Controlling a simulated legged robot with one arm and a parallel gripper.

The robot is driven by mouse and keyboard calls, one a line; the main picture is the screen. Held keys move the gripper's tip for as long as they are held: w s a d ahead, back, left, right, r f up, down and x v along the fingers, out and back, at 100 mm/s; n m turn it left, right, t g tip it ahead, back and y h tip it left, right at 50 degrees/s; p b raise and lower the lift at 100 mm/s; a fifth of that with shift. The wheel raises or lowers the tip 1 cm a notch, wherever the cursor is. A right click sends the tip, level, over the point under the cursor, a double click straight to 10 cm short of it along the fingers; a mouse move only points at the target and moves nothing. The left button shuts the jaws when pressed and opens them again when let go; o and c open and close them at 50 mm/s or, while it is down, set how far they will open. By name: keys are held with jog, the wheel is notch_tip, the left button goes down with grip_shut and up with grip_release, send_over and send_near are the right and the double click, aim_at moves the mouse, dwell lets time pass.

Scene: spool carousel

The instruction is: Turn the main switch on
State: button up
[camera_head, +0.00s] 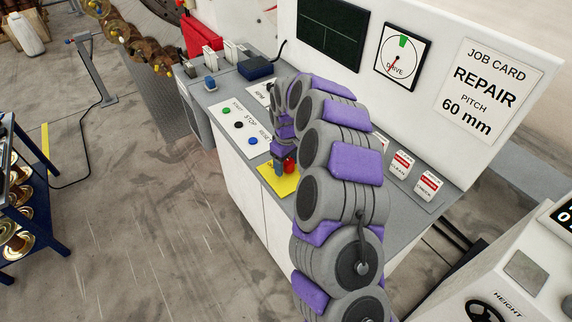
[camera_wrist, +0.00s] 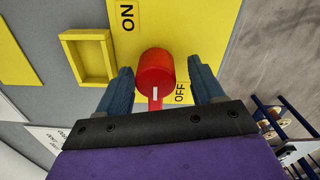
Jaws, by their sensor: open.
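The main switch is a red rotary knob (camera_head: 290,166) on a yellow plate (camera_head: 270,173) at the front of the console. In the wrist view the red knob (camera_wrist: 154,68) has a lever with a white mark, which points down beside the OFF label (camera_wrist: 180,93). The ON label (camera_wrist: 128,17) is at the top of the plate. My gripper (camera_wrist: 161,82) is open, with one blue-grey finger on each side of the knob, and gaps show between them. In the head view my gripper (camera_head: 284,168) is at the knob, partly hidden by my arm.
Green, black and blue buttons (camera_head: 239,125) sit on a white panel left of the switch. A dial marked DRIVE (camera_head: 403,57) and a job card (camera_head: 487,88) are on the upright board. A yellow open frame (camera_wrist: 69,42) lies beside the plate. A blue rack (camera_head: 35,220) stands left.

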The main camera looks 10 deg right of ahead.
jog(key=shift+d+f, duration=0.25)
jog(key=shift+d, duration=0.2)
jog(key=shift+a, duration=0.3)
jog(key=c, duration=0.6)
jog(key=shift+d, duration=0.1)
jog(key=c, duration=0.4)
